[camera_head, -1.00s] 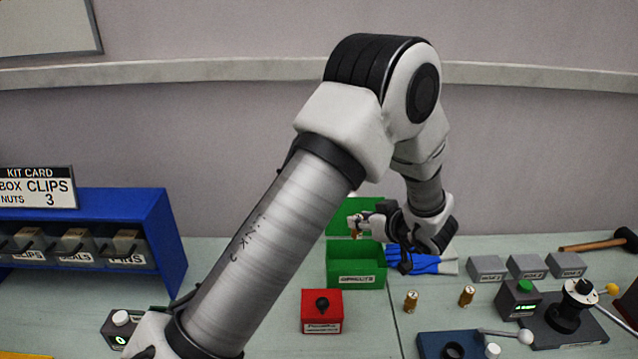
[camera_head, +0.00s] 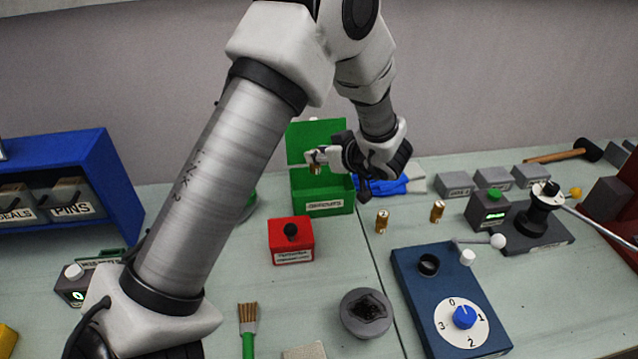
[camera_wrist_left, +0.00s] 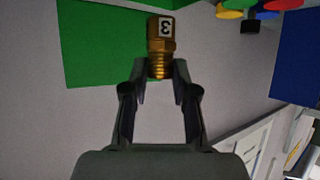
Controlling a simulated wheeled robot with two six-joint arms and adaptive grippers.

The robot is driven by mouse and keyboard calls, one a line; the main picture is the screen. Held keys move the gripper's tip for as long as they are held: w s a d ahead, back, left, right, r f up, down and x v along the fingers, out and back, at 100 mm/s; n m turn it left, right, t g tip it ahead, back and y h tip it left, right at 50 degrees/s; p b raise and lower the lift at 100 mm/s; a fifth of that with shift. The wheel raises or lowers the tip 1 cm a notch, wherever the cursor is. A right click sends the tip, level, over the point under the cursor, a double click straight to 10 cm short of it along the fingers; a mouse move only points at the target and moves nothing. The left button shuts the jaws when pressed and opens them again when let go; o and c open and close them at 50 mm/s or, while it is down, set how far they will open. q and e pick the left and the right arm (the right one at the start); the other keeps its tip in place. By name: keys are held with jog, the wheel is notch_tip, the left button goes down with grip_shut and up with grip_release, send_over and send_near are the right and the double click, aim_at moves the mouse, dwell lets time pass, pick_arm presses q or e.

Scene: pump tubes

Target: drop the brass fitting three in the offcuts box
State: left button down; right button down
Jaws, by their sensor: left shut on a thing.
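The green offcuts box (camera_head: 325,202) stands at the back of the bench in the head view, with its green lid (camera_head: 313,138) raised behind it. My left gripper (camera_head: 315,158) is just above the box's opening. It is shut on a brass fitting (camera_head: 314,169), whose label reads 3 in the left wrist view (camera_wrist_left: 160,42). The fitting is held at its threaded end, apart from the box. The inside of the box is mostly hidden. My right gripper is not in view.
Two brass fittings (camera_head: 382,221) (camera_head: 437,211) stand upright on the bench right of the box. A red box (camera_head: 291,243) with a black knob sits in front of it. Blue cloth or gloves (camera_head: 395,184) lie behind the gripper. A blue panel (camera_head: 425,300) sits front right.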

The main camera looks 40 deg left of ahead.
pick_arm(q)
jog(key=c, duration=1.1)
grip_release()
jog(key=shift+a, duration=0.1)
jog(key=shift+o, duration=1.4)
jog(key=shift+a+f, duration=0.1)
jog(key=shift+a, duration=0.05)
jog(key=v, duration=1.2)
jog(key=shift+w, duration=0.1)
